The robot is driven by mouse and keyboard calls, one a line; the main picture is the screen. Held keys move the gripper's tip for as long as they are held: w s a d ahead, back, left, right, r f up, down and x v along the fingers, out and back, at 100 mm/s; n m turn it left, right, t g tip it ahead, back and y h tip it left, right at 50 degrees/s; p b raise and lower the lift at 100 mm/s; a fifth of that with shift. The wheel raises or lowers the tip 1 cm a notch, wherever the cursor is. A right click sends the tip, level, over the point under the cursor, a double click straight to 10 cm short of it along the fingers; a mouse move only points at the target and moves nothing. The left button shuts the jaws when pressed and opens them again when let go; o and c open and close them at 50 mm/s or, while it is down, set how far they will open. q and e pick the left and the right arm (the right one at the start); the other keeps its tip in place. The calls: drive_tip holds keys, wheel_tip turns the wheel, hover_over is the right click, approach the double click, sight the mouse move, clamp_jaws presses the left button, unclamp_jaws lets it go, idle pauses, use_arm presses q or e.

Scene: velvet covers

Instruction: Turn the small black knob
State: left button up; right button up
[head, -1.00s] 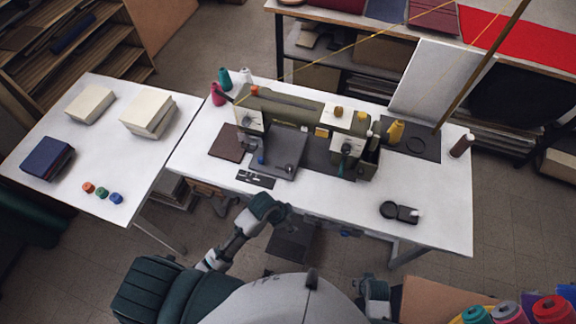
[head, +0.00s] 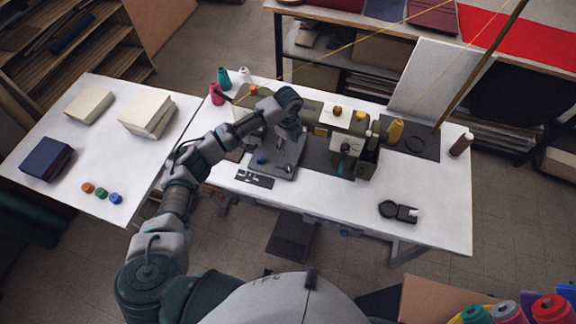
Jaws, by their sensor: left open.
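The olive sewing machine (head: 313,108) stands on the white table (head: 430,215). On the face of its right-hand block is a small dark knob-like part (head: 346,148); its exact shape is too small to tell. Another small dark spot (head: 289,168) shows on the grey plate (head: 270,170) at the machine's left. My left gripper (head: 283,142) is open and points down over that plate, in front of the machine's left head, which my wrist largely hides. It is left of the right-hand block and apart from it. My right gripper is out of view.
Thread spools (head: 217,93) stand at the back left, a yellow one (head: 395,131) and a brown one (head: 460,145) at the right. A black item (head: 398,211) lies near the front right. A side table (head: 60,205) holds fabric stacks. The table's right front is mostly clear.

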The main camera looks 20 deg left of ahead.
sight(288, 167)
use_arm(q)
wheel_tip(288, 167, down, 15)
drive_tip(key=shift+f, duration=0.1)
drive_tip(key=shift+d, duration=0.1)
drive_tip(key=c, duration=1.2)
